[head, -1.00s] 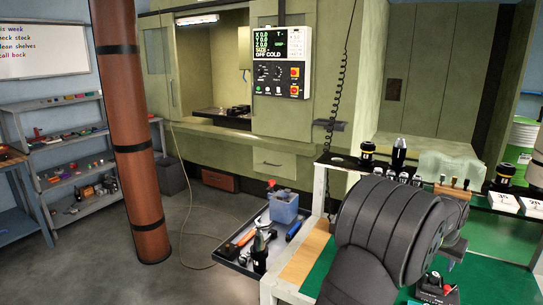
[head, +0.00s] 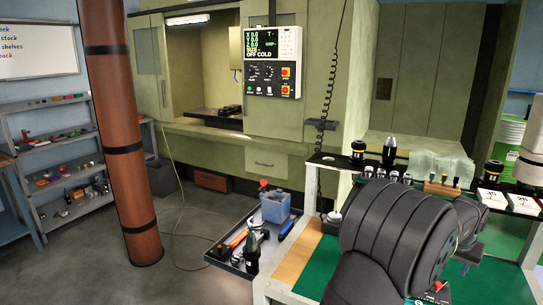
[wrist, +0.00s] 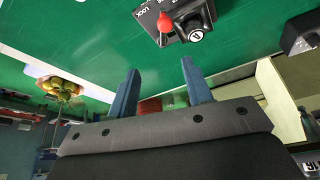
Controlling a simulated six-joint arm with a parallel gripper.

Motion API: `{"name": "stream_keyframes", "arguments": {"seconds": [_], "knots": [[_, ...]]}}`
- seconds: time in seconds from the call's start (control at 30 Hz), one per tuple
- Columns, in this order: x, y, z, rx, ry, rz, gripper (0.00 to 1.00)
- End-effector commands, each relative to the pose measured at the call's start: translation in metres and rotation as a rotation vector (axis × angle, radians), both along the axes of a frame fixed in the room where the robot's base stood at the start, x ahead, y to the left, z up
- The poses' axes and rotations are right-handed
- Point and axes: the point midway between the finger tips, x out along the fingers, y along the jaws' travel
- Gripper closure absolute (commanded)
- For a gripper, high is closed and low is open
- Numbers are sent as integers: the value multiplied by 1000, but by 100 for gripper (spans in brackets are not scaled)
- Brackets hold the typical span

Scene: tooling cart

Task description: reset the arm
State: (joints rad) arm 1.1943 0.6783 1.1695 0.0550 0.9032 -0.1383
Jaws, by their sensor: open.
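My gripper (wrist: 160,95) shows in the wrist view with its two blue-grey fingers spread apart and nothing between them. In that view it points across the green cart top (wrist: 100,38), which appears tilted. In the head view my dark, ribbed arm fills the lower right above the green cart top (head: 318,262) and hides much of it. The gripper's fingers cannot be made out in the head view.
A black fixture with a red knob (wrist: 165,22) is on the green surface. Tool holders (head: 389,150) stand on the raised shelf behind my arm. A tray (head: 222,254) with a blue container (head: 275,208) juts out at the cart's left. A brown pillar (head: 120,130) stands farther left.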

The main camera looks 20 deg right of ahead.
Motion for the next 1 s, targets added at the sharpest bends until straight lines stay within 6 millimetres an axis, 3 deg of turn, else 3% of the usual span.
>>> {"name": "stream_keyframes", "arguments": {"seconds": [0.27,1.0], "knots": [[-50,2,30,-2,-1,-4,54],[-197,6,16,1,1,-288,54]]}}
